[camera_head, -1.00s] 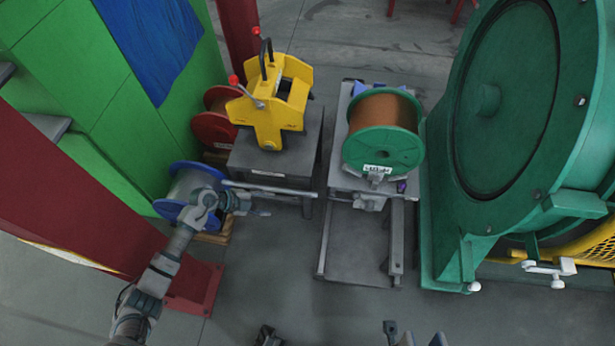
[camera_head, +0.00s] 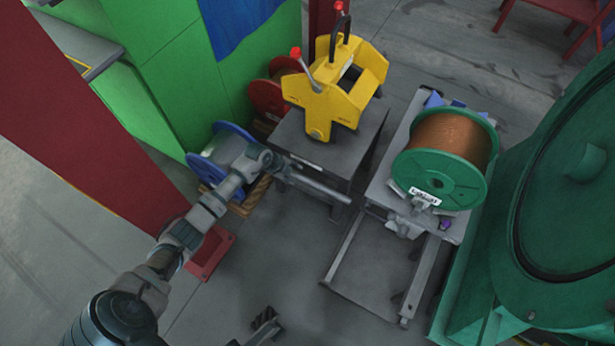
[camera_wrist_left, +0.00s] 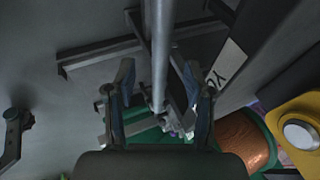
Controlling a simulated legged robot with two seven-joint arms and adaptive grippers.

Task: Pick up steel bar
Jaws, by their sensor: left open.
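The steel bar (camera_head: 318,182) is a slim grey rod along the front of the dark grey stand (camera_head: 318,146). In the left wrist view the bar (camera_wrist_left: 160,45) runs down between my fingers, with clear gaps at both sides. My left gripper (camera_head: 272,163) is at the bar's left end in the head view. It is open, and its two fingers show in the left wrist view (camera_wrist_left: 160,75). Its fingertips are hard to make out in the head view.
A yellow lifting device (camera_head: 330,90) with red-knobbed levers sits on the stand. A blue spool (camera_head: 205,168) is close to my left gripper. A green copper-wire spool (camera_head: 437,183) rests on a cart at right.

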